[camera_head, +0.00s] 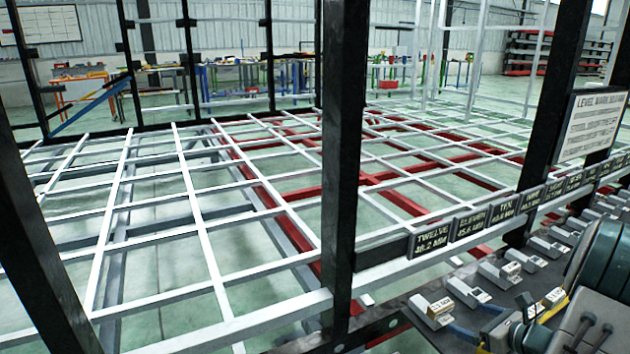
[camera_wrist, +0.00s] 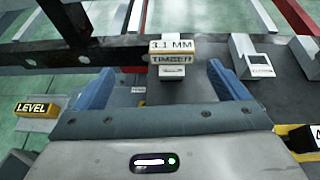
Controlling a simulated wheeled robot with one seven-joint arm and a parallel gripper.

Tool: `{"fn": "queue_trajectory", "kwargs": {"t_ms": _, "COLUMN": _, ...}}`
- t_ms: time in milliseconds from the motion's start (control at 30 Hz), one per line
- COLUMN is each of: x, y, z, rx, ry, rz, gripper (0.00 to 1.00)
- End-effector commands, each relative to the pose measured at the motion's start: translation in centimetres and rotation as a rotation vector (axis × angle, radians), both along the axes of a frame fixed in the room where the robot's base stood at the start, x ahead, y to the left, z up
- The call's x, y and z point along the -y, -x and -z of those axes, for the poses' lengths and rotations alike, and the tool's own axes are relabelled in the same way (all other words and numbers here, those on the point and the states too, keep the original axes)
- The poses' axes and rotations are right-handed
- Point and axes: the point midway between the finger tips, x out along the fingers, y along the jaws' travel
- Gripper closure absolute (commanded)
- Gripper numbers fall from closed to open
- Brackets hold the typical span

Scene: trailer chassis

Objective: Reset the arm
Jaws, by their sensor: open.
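My gripper (camera_wrist: 162,82) shows in the wrist view with its two blue fingers wide apart. A small block labelled "3.1 MM" and "TIMMER" (camera_wrist: 172,58) lies ahead, in the gap between the fingers as seen from the wrist. Neither finger visibly touches it. My arm (camera_head: 598,285) is at the lower right of the head view, folded low over the dark shelf (camera_head: 395,315). Much of the gripper there is hidden or cut off.
Several pale blocks (camera_head: 432,310) stand along the shelf. A block labelled "LEVEL" (camera_wrist: 37,108) is left of the gripper. A dark post (camera_head: 343,150) stands in front of the white and red chassis grid (camera_head: 205,235). A sign (camera_head: 592,125) hangs at right.

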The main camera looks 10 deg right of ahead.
Motion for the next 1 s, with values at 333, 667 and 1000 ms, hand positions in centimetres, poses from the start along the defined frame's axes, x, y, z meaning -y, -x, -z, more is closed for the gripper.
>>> {"fn": "queue_trajectory", "kwargs": {"t_ms": 333, "x": -16.2, "y": 1.0, "z": -15.3, "rx": -0.012, "ry": 0.418, "rz": -0.664, "gripper": 0.06}}
{"fn": "queue_trajectory", "kwargs": {"t_ms": 667, "x": -26.4, "y": 7.9, "z": -26.9, "rx": 0.062, "ry": 0.921, "rz": -1.319, "gripper": 0.06}}
{"fn": "queue_trajectory", "kwargs": {"t_ms": 1000, "x": -29.6, "y": 14.7, "z": -37.6, "rx": 0.225, "ry": 1.497, "rz": -1.887, "gripper": 0.06}}
